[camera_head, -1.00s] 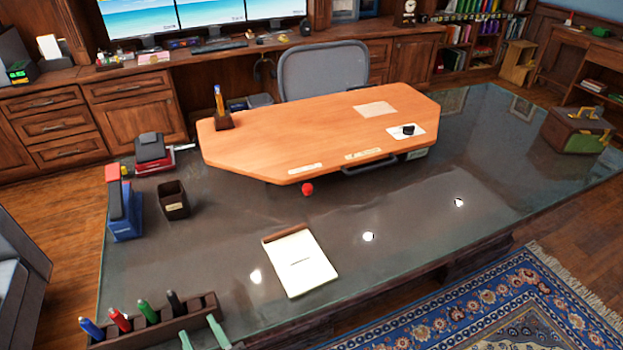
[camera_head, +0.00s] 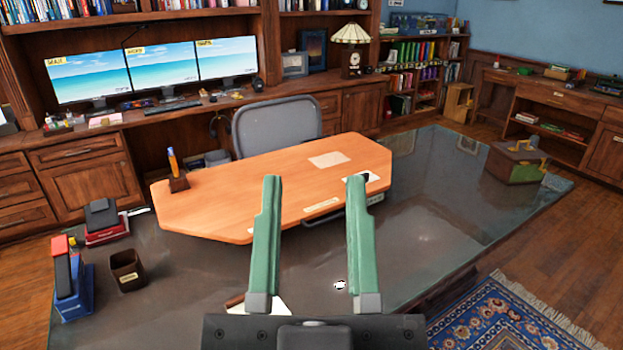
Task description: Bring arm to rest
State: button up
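My gripper (camera_head: 314,190) is in the lower middle of the head view, with two green fingers spread apart. It is open and nothing shows between the fingers. It is raised in front of the dark glass-topped desk (camera_head: 420,235) and the orange wooden board (camera_head: 240,195). The fingers overlap the board's near edge in the picture. The gripper's dark base hides part of the desk's near side and most of a white notepad (camera_head: 268,304).
A pen holder (camera_head: 178,183) stands on the board's left end. A dark cup (camera_head: 127,270), a blue-and-red item (camera_head: 72,280) and a box (camera_head: 515,162) stand on the desk. A grey chair (camera_head: 275,127) is behind. The desk's right part is mostly clear.

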notch_tip(320, 180, up, 43)
jog(key=p, duration=4.2)
notch_tip(320, 180, down, 44)
jog(key=b, duration=4.4)
jog(key=shift+f+b, duration=0.2)
jog(key=shift+b, duration=0.1)
